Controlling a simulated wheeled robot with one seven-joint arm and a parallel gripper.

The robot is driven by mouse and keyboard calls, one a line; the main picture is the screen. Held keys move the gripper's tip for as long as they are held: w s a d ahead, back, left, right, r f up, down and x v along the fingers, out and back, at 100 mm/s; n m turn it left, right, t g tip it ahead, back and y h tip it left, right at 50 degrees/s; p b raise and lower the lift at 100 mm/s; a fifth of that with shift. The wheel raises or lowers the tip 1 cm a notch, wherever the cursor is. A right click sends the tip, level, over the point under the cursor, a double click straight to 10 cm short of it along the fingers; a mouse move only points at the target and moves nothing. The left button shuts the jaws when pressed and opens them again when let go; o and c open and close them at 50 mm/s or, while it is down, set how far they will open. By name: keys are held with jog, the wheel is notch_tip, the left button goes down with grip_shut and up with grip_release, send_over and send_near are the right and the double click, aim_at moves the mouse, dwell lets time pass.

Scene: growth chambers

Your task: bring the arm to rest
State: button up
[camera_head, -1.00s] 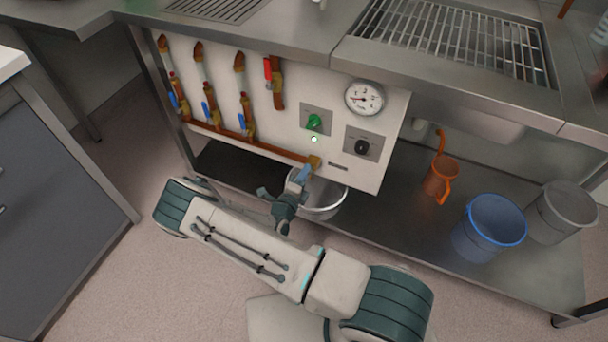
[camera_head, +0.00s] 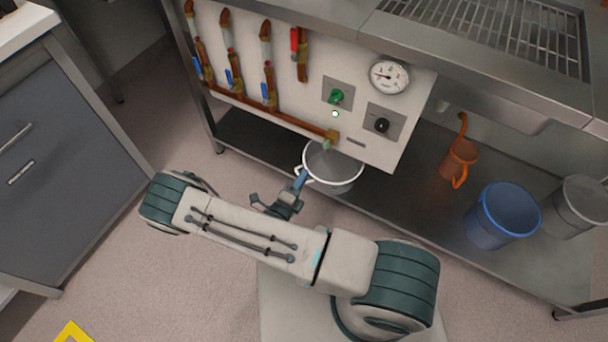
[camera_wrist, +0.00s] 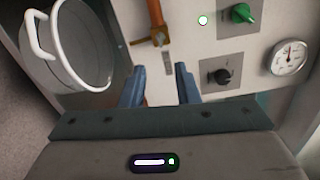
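My arm reaches left and bends back toward the panel in the head view. My gripper (camera_head: 301,181) is in front of the panel's lower edge, beside the white-rimmed pot. In the wrist view my gripper (camera_wrist: 160,85) shows two blue fingers apart with nothing between them. The panel (camera_wrist: 190,50) with its pipe and dials lies beyond the fingers. The fingertips look close to the pot (camera_head: 333,170) in the head view; whether they touch it I cannot tell.
The pot also shows in the wrist view (camera_wrist: 82,50), left of the fingers. An orange jug (camera_head: 459,160), a blue bucket (camera_head: 502,215) and a grey bucket (camera_head: 580,207) stand on the lower shelf (camera_head: 400,215). A dark cabinet (camera_head: 65,160) stands left. Open floor lies between.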

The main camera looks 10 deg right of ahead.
dwell(0.4)
jog(key=s+d+r+m+g+p, duration=0.25)
jog(key=r+m+g, duration=0.25)
jog(key=r+m, duration=0.45)
jog(key=s+d+r+m+g+p, duration=0.1)
jog(key=d+r+m+g+p, duration=0.3)
jog(key=r+m, duration=0.55)
jog(key=s+d+r+m+g+p, duration=0.25)
jog(key=r+m+g, duration=0.4)
jog(key=r, duration=0.45)
jog(key=s+r+m+t+y+p, duration=0.1)
jog(key=s+r+m+y+p, duration=0.2)
jog(key=r+m, duration=0.3)
jog(key=s+r+m+t+y+p, duration=0.1)
jog(key=s+r+m+y+p, duration=0.2)
jog(key=r+m, duration=0.4)
jog(key=s+r+m+t+y+p, duration=0.1)
jog(key=s+r+m+y+p, duration=0.2)
jog(key=r+m, duration=0.4)
notch_tip(320, 180, up, 8)
jog(key=shift+d+f+t+y+p, duration=0.1)
jog(key=shift+d+t+y+p, duration=0.25)
jog(key=shift+y+p, duration=0.55)
jog(key=shift+s, duration=0.15)
